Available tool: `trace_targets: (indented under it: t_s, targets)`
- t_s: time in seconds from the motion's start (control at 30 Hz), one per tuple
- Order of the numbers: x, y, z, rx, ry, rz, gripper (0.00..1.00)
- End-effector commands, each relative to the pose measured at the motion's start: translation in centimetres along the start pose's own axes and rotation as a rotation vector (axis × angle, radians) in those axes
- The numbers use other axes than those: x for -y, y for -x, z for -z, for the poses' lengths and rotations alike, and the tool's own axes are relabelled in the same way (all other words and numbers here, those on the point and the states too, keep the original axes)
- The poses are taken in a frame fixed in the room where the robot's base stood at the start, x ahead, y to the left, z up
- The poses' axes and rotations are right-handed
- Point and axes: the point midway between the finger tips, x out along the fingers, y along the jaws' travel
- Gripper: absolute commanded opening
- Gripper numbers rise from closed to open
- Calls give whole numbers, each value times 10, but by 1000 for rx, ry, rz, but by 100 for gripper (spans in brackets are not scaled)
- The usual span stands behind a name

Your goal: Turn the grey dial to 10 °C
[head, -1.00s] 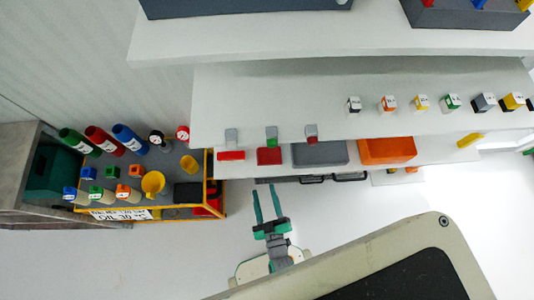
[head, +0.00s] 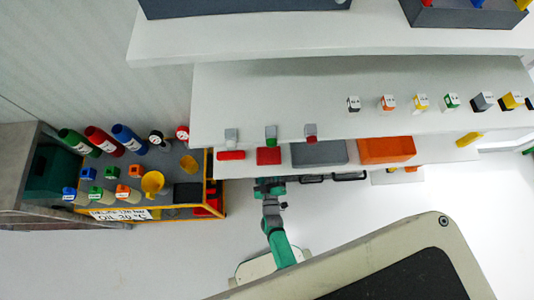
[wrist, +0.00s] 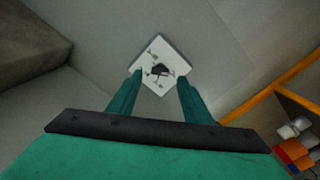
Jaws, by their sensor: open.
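A small dark grey dial (wrist: 159,71) sits in the middle of a white square plate (wrist: 158,50), which appears as a diamond in the wrist view. Small marks surround the dial, too small to read, so its setting cannot be told. My gripper (wrist: 160,75) is open, its two green fingers pointing toward the plate with the dial seen between their tips. Whether they touch the dial cannot be told. In the head view my green arm reaches up to the edge of the white shelf; the fingers and dial are hidden there.
A cart with an orange frame (head: 190,213) stands left, holding bottles and cups. An orange frame (wrist: 250,102) also shows right in the wrist view. Open floor lies below.

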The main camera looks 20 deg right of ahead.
Motion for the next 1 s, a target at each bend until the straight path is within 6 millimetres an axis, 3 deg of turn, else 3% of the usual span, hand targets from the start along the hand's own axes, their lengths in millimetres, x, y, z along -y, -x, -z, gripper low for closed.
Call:
trace_targets:
  t_s: [0.1, 0.3, 0.63, 0.67, 0.83, 1.0]
  targets:
    - [1, -19, 1, -2, -1, 1, 45]
    - [0, -35, 0, 0, -1, 0, 45]
    - [5, -38, 3, -6, -2, 9, 45]
    - [5, -38, 3, -6, -2, 9, 43]
    - [3, -38, 2, -2, -1, 5, 4]
    - [2, -38, 0, 1, -3, 3, 4]
